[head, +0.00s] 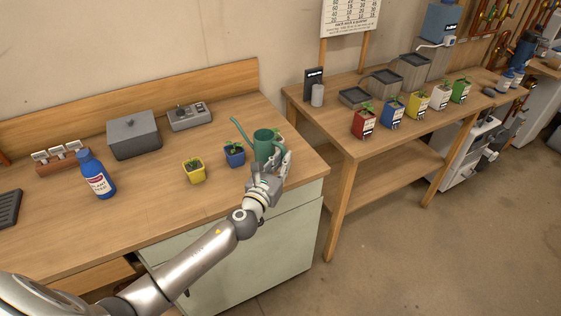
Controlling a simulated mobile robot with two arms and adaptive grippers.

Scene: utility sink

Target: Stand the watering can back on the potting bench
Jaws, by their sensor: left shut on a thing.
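The green watering can (263,143) is near the right end of the left-hand wooden bench (150,205). It looks upright, with its long spout pointing up and to the left. My left gripper (277,164) is shut on the watering can from its right front side. The gripper hides the can's lower right part, so I cannot tell whether its base touches the bench top. My right gripper is out of view.
A blue pot (235,157) and a yellow pot (194,174) with seedlings stand left of the can. A blue bottle (97,178), grey box (133,138) and grey device (189,116) are farther left. A second bench (325,119) holds several coloured pots. A floor gap separates the benches.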

